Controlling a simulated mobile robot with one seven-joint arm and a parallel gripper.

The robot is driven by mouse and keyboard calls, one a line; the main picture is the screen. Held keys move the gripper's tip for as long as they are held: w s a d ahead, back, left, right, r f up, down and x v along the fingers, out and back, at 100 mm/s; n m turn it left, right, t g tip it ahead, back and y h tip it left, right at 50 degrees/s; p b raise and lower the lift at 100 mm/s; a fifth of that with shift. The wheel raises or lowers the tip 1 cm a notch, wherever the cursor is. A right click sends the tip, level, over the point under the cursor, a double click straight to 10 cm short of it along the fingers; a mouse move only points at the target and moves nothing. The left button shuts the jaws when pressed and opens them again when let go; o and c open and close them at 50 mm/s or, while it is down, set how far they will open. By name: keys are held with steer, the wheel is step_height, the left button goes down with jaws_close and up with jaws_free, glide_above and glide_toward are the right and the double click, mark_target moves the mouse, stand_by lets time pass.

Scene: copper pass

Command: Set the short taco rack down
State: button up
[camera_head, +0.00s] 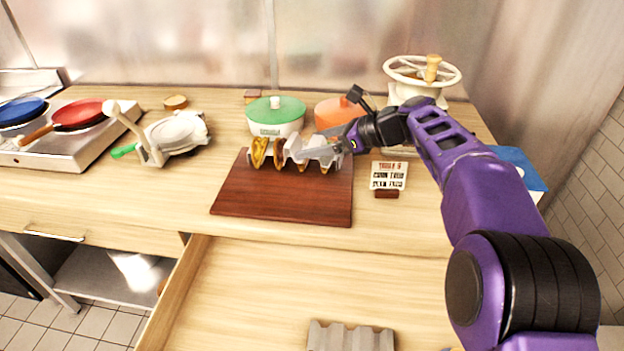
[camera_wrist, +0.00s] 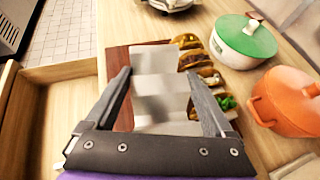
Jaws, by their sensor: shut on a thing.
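The short taco rack (camera_head: 318,151) is a pale grey zigzag holder. It also shows between my fingers in the wrist view (camera_wrist: 160,88). My gripper (camera_head: 345,143) is shut on it, with one finger along each side in the wrist view (camera_wrist: 162,90). The rack is over the dark red-brown board (camera_head: 275,200); I cannot tell whether it touches the board. Several filled tacos (camera_wrist: 205,78) stand in a row right beside the rack in the wrist view, and some show around it in the head view (camera_head: 259,152). What holds the tacos is mostly hidden.
A green-lidded pot (camera_head: 275,117) and an orange pot (camera_head: 335,112) stand behind the board. A small sign (camera_head: 389,176) is to its right. A white press (camera_head: 175,132) and a stove (camera_head: 95,140) are left. An open drawer (camera_head: 260,290) in front holds another grey rack (camera_head: 350,337).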

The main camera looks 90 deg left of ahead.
mark_target(290, 148)
steer(key=shift+n+g+h, duration=0.3)
steer(key=shift+n+h, duration=0.3)
steer(key=shift+n, duration=0.1)
steer(key=s, duration=0.4)
steer(key=s+f, duration=0.1)
steer(key=s, duration=0.2)
steer(key=shift+s+d, duration=0.1)
steer(key=shift+d, duration=0.2)
steer(key=f, duration=0.6)
steer(key=f+b, duration=0.1)
steer(key=f, duration=0.3)
steer(key=shift+s+d, duration=0.1)
steer(key=shift+s, duration=0.25)
steer(key=shift+f, duration=0.15)
steer(key=o, duration=1.3)
steer(key=shift+o, duration=0.2)
